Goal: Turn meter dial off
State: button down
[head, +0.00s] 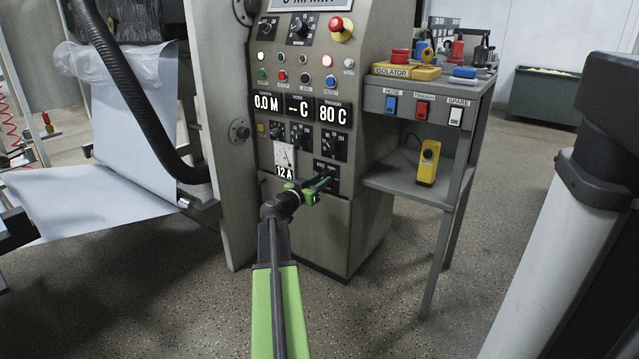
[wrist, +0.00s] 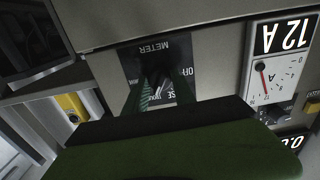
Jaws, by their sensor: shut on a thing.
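The meter dial is a dark knob on a black plate marked METER (wrist: 160,68), low on the grey control cabinet. The wrist view shows it upside down, with OFF lettering at the plate's right edge and other lettering, partly hidden, below. My gripper (head: 322,184) reaches the plate from the front and is shut on the dial knob (wrist: 157,74). A green finger shows beside the knob in the wrist view. The knob's exact pointing is hard to tell, as my fingers cover part of it. In the head view my gripper hides most of the dial.
An analogue ammeter (head: 284,156) with a 12 A readout is left of the dial. Other knobs (head: 333,145), digital displays and a red emergency button (head: 340,28) are above. A side stand (head: 399,103) with switches and a yellow pendant (head: 428,162) is on the right.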

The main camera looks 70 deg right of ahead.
jog(key=shift+w+n, duration=0.2)
jog(key=shift+n, duration=0.4)
jog(key=n, duration=0.4)
jog(key=shift+n, duration=0.4)
jog(key=n, duration=1.7)
jog(key=shift+r+n, duration=0.1)
jog(key=shift+n, duration=0.2)
jog(key=c, duration=1)
grip_release()
jog(key=shift+s, duration=0.1)
jog(key=shift+c, duration=0.2)
